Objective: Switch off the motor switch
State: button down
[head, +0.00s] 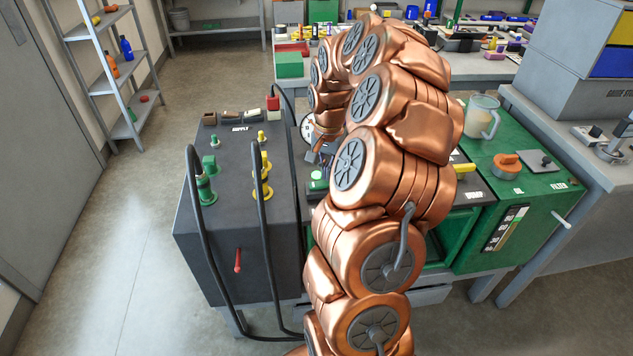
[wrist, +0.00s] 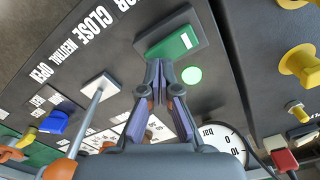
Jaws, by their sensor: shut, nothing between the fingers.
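The motor switch, a green rocker with a white mark in a dark frame, shows in the wrist view (wrist: 180,45). A label ending in "OR" is cut off at the top edge near it. A round green lamp (wrist: 191,75) beside it looks lit. My gripper (wrist: 158,64) is shut and empty. Its fingertips are right at the near edge of the switch; I cannot tell whether they touch it. In the head view the green switch (head: 318,186) is partly in sight beside my arm, and my gripper (head: 327,153) is mostly hidden behind the arm.
A metal lever (wrist: 98,92) stands beside the CLOSE, NEUTRAL, OPEN labels. A pressure gauge (wrist: 222,146) and yellow connectors (wrist: 300,66) are near the gripper. In the head view black hoses (head: 196,232) loop over the dark supply unit (head: 215,240). A jug (head: 482,118) stands on the green unit.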

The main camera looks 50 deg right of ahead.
aim_at(326, 182)
jog(key=shift+s+a+f, duration=0.15)
jog(key=shift+s+a, duration=0.05)
jog(key=shift+a, duration=0.15)
jog(key=shift+w+d+f+b, duration=0.1)
jog(key=shift+d+f+b, duration=0.15)
jog(key=shift+f+b, duration=0.35)
dwell(0.5)
jog(key=shift+r, duration=0.1)
jog(key=shift+w+r, duration=0.1)
jog(key=shift+r, duration=0.6)
jog(key=shift+s+a+r+p, duration=0.15)
jog(key=shift+r+p, duration=0.1)
jog(key=shift+r, duration=1.2)
jog(key=shift+s+a+r+p, duration=0.1)
jog(key=shift+r+p, duration=0.1)
jog(key=shift+r, duration=1.2)
jog(key=shift+w+d+f, duration=0.1)
